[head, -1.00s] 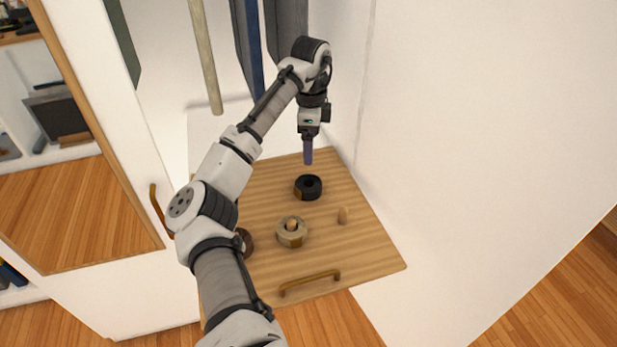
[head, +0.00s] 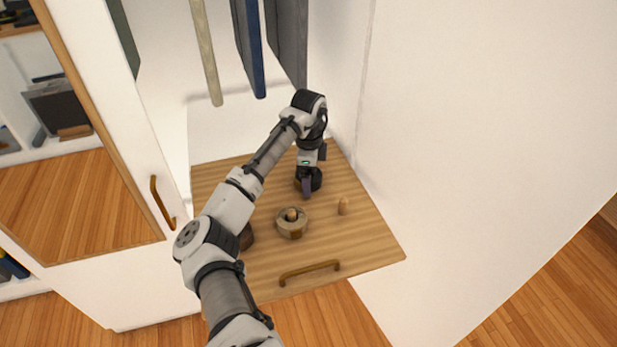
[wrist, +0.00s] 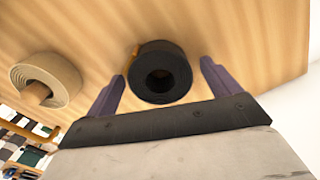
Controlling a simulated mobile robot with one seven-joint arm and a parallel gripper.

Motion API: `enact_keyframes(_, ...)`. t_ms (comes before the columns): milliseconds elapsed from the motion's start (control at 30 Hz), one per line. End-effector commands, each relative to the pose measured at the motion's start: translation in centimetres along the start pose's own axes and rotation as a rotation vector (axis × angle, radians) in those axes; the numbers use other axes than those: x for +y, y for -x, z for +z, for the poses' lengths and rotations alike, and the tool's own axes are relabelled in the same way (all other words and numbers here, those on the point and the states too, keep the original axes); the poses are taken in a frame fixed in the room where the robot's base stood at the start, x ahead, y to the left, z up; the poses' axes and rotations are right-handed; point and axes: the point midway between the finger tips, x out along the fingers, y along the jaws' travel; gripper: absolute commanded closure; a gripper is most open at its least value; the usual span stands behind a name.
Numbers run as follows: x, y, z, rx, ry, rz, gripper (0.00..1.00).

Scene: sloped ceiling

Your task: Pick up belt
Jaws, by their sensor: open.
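A rolled black belt (head: 316,181) lies on the wooden drawer board, partly hidden behind my gripper in the head view. In the wrist view the black belt (wrist: 138,72) is a round coil with a dark hole and a small tan piece at its left edge. My gripper (head: 306,190) points down at it. In the wrist view the open purple fingers (wrist: 162,82) stand on either side of the coil, with a gap visible at the right. A rolled beige belt (head: 283,230) sits around a wooden peg nearby; it also shows in the wrist view (wrist: 62,68).
A brown coil (head: 246,237) is partly hidden by my arm. The board (head: 365,237) has a front handle (head: 310,270). A white wall is close on the right; hanging panels (head: 250,50) are behind.

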Motion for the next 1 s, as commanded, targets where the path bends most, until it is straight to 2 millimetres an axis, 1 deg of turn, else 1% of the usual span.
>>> enact_keyframes(100,0.0,-0.43,0.06,0.0,0.001,0.0,0.11)
enact_keyframes(267,-0.01,-0.43,0.04,0.0,0.001,-0.001,0.11)
enact_keyframes(667,-0.01,-0.41,0.02,0.0,0.001,-0.001,0.62)
enact_keyframes(900,-0.03,-0.32,0.02,0.0,0.0,-0.001,0.63)
enact_keyframes(1000,-0.04,0.01,0.01,0.0,0.0,-0.002,0.63)
